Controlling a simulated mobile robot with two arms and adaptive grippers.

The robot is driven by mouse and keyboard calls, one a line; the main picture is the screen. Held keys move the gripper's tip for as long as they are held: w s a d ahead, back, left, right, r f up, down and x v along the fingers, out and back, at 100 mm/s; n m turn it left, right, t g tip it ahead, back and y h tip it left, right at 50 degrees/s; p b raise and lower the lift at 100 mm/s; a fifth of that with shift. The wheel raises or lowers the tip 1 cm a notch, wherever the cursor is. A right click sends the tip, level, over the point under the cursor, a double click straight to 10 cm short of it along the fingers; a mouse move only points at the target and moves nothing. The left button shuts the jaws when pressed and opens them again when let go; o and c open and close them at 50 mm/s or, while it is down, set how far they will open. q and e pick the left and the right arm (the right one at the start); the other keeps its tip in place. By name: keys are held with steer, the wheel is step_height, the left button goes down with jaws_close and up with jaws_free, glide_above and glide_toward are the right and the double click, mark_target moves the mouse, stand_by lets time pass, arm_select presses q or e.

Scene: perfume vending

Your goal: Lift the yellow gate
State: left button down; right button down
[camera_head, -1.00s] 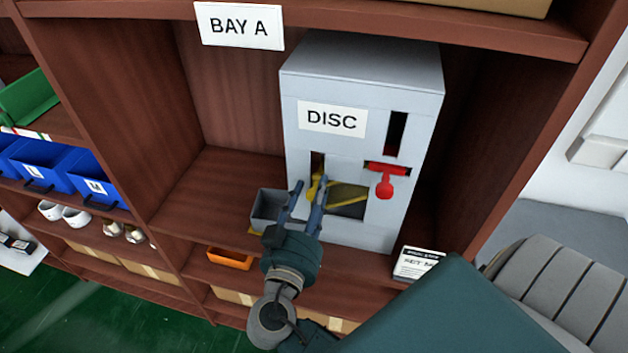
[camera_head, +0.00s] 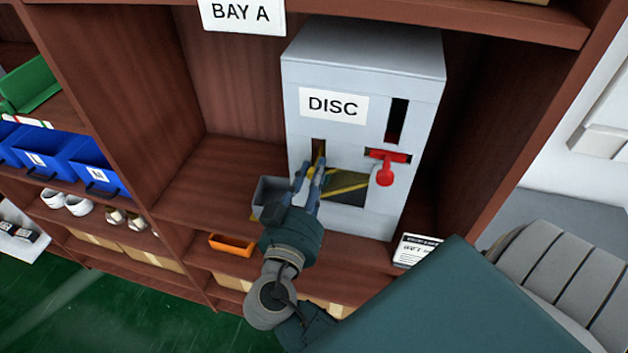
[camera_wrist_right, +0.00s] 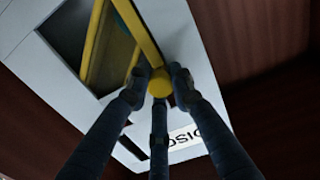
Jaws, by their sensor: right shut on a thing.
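The yellow gate (camera_head: 347,188) shows in the dark opening of the grey DISC machine (camera_head: 330,150). In the right wrist view the gate is a yellow bar (camera_wrist_right: 137,32) with a round yellow knob (camera_wrist_right: 159,83) at its end. My right gripper (camera_head: 311,172) is at the machine's front, left of the opening. Its fingers (camera_wrist_right: 157,90) are closed around the knob and partly hide it in the head view. My left gripper is not in view.
A red lever (camera_head: 385,172) sits right of the opening. A grey bin (camera_head: 270,196) is beside the machine's lower left front. An orange tray (camera_head: 232,244) lies on the shelf below. A card (camera_head: 415,250) stands at the lower right.

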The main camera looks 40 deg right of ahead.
step_height(320, 180, up, 4)
steer(key=shift+r, duration=0.15)
steer(key=c, duration=1.5)
jaws_free()
